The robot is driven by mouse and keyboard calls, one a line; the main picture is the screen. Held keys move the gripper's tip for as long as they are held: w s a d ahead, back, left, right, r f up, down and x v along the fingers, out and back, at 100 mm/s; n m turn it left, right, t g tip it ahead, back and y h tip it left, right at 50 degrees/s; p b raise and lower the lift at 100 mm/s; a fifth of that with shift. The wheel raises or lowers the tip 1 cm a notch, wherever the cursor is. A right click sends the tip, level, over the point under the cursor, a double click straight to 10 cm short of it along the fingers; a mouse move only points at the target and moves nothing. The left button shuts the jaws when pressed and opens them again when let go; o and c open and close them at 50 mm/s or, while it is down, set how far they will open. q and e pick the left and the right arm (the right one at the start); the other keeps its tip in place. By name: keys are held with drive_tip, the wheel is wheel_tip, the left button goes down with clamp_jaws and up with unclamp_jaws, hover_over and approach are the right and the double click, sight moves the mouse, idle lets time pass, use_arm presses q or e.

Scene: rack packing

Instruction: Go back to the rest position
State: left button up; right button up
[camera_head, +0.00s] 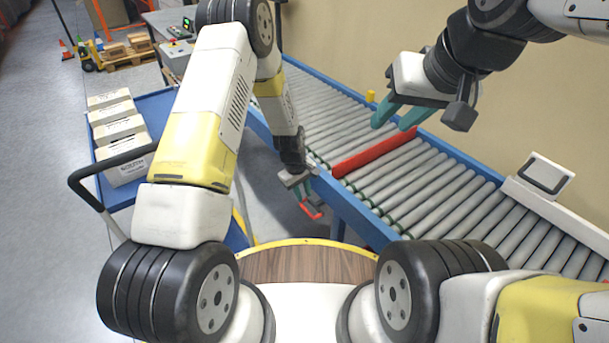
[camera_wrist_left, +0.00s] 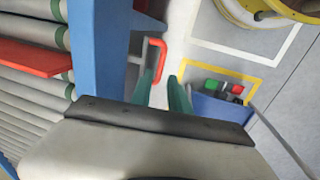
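My left gripper (camera_head: 308,204) hangs low beside the conveyor's near side rail, with its teal fingers pointing down. In the left wrist view its fingers (camera_wrist_left: 164,84) are apart, with floor showing between them. A red-orange bent bar (camera_wrist_left: 155,56) shows near the left fingertip; I cannot tell whether it touches. My right gripper (camera_head: 398,118) is over the conveyor rollers, near the red bar across them, with its teal fingers apart and nothing between them.
The roller conveyor (camera_head: 448,199) with blue rails runs along the right. A red bar (camera_head: 378,152) crosses it. A blue cart (camera_head: 158,108) with several white boxes (camera_head: 118,128) stands left. A blue bin (camera_wrist_left: 222,108) sits on the floor.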

use_arm(q)
drive_tip(key=shift+r, duration=0.1)
idle(0.3)
drive_tip(key=s+a+r+m+t, duration=0.1)
drive_tip(key=s+a+r, duration=0.1)
drive_tip(key=r, duration=0.8)
drive_tip(key=s+a+r+m+t, duration=0.1)
drive_tip(key=a+r, duration=0.2)
drive_tip(key=r, duration=0.7)
drive_tip(key=s+a+r+m, duration=0.1)
drive_tip(key=s+a+r, duration=0.1)
drive_tip(key=r, duration=0.8)
drive_tip(key=s+a+r+m+t, duration=0.1)
drive_tip(key=s+a+r+m, duration=0.1)
drive_tip(key=s+r, duration=0.5)
drive_tip(key=s+a+r+m+t, duration=0.2)
drive_tip(key=s+a+r, duration=0.2)
drive_tip(key=s, duration=0.9)
wheel_tip(320, 180, up, 3)
drive_tip(key=shift+s+r+m+h, duration=0.1)
drive_tip(key=shift+s+m+h, duration=0.1)
drive_tip(key=shift+m+h, duration=0.1)
